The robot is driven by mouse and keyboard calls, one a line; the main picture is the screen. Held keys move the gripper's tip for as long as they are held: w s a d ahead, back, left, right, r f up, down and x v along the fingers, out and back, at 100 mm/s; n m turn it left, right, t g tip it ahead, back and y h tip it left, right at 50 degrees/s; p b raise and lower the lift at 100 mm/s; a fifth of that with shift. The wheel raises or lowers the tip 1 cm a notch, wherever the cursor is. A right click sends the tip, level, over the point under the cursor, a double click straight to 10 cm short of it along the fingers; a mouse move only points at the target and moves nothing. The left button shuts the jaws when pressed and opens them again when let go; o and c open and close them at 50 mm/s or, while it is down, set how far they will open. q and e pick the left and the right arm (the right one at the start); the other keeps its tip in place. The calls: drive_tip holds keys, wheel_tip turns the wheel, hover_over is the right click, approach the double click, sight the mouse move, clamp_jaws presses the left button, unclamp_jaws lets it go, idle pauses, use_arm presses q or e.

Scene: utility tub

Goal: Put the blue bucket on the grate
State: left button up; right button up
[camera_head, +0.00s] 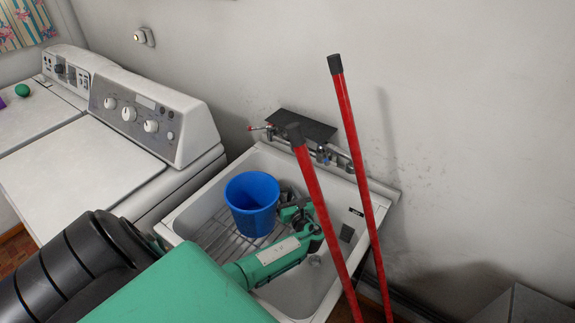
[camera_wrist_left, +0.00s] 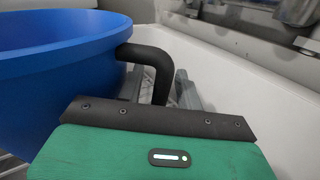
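The blue bucket (camera_head: 252,205) stands upright within the sink in the head view, over the metal grate (camera_head: 215,240). I cannot tell whether its bottom touches the grate. Its wall fills the left of the left wrist view (camera_wrist_left: 50,70). My left gripper (camera_head: 291,197) is at the bucket's right side. In the left wrist view a black, bent handle-like piece (camera_wrist_left: 150,62) runs from the bucket to between the two grey fingers (camera_wrist_left: 160,92). Whether the fingers press on it does not show. My right gripper is out of view.
The white utility tub (camera_head: 185,215) surrounds bucket and gripper, with taps (camera_head: 325,155) along its back. Two red poles (camera_head: 358,165) cross in front of its right side. A white washing machine (camera_head: 80,175) stands at the left.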

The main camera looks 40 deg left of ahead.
use_arm(q)
drive_tip(key=shift+r, duration=0.15)
drive_tip(key=shift+s+d, duration=0.1)
drive_tip(key=shift+d, duration=0.1)
drive_tip(key=p+v, duration=0.3)
drive_tip(key=v, duration=0.3)
drive_tip(key=shift+s+d+r, duration=0.1)
drive_tip(key=shift+s+d, duration=0.05)
drive_tip(key=shift+d, duration=0.05)
drive_tip(key=shift+s+d, duration=0.15)
drive_tip(key=shift+d, duration=0.2)
